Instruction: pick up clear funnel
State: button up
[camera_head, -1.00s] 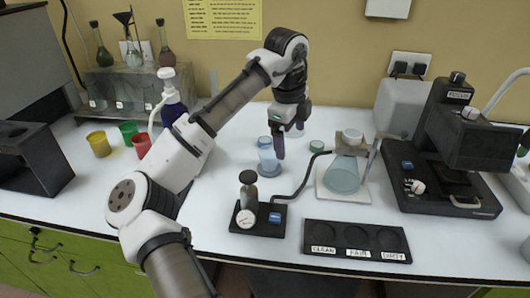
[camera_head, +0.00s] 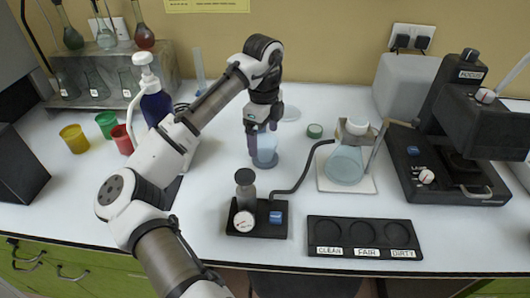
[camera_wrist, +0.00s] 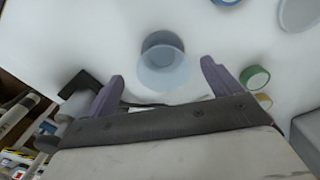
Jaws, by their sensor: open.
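In the wrist view the clear funnel (camera_wrist: 165,68) shows from above as a translucent round shape just beyond and between my fingertips. My gripper (camera_head: 262,128) points down right above it, its purple fingers partly covering its top. In the wrist view my gripper (camera_wrist: 163,74) is open, with one finger on each side. I cannot tell whether the fingers touch it.
A black pump (camera_head: 245,205) with a hose is in front of the funnel. A flask (camera_head: 344,165) with a whitish top stands on a pale plate to the right. A blue bottle (camera_head: 155,104) and coloured cups are left. A black tray (camera_head: 366,236) lies front right.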

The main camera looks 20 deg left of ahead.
jog(key=shift+w+d+f+p, duration=0.1)
jog(key=shift+f+p, duration=0.35)
jog(key=shift+f, duration=1.15)
jog(key=shift+w+d+f+p, duration=0.1)
jog(key=shift+f+p, duration=0.3)
jog(key=shift+f, duration=1.15)
jog(key=shift+a, duration=0.1)
jog(key=c, duration=1.1)
jog(key=shift+o, duration=0.2)
jog(key=shift+r, duration=0.15)
